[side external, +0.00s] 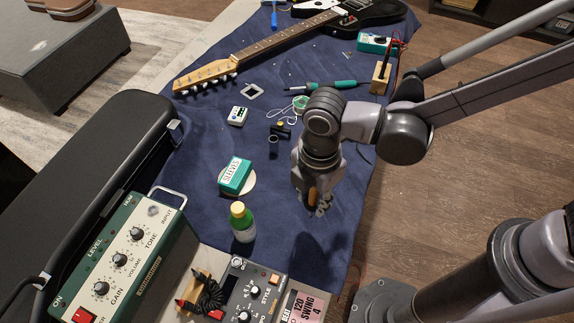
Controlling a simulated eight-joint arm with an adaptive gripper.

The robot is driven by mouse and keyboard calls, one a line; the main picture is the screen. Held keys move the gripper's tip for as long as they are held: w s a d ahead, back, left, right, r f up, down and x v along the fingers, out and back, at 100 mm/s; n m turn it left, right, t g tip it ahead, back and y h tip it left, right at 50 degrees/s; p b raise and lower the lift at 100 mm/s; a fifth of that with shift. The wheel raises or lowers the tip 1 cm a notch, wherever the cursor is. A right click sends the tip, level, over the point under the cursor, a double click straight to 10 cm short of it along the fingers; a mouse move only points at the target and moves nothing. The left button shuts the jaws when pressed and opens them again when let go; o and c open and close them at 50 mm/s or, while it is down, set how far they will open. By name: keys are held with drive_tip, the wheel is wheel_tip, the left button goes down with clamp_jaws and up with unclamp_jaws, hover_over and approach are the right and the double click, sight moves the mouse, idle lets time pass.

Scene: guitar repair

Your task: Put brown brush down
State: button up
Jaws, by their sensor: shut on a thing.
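My gripper (318,209) points down over the blue cloth (310,248), near its right edge. It is shut on the brown brush (312,195), of which only a small orange-brown part shows between the fingers. The rest of the brush is hidden by the fingers. I cannot tell whether the brush touches the cloth.
Amplifier (128,258) and pedal (248,290) stand in front. Cloth around the gripper is mostly clear.

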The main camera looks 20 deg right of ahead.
sight(308, 206)
drive_tip(key=shift+s+a+f, duration=0.2)
drive_tip(key=shift+a+f, duration=0.2)
drive_tip(key=shift+a, duration=0.15)
drive_tip(key=shift+f, duration=1.95)
drive_tip(key=shift+f, duration=0.1)
drive_tip(key=o, duration=0.9)
drive_tip(key=shift+o, duration=0.2)
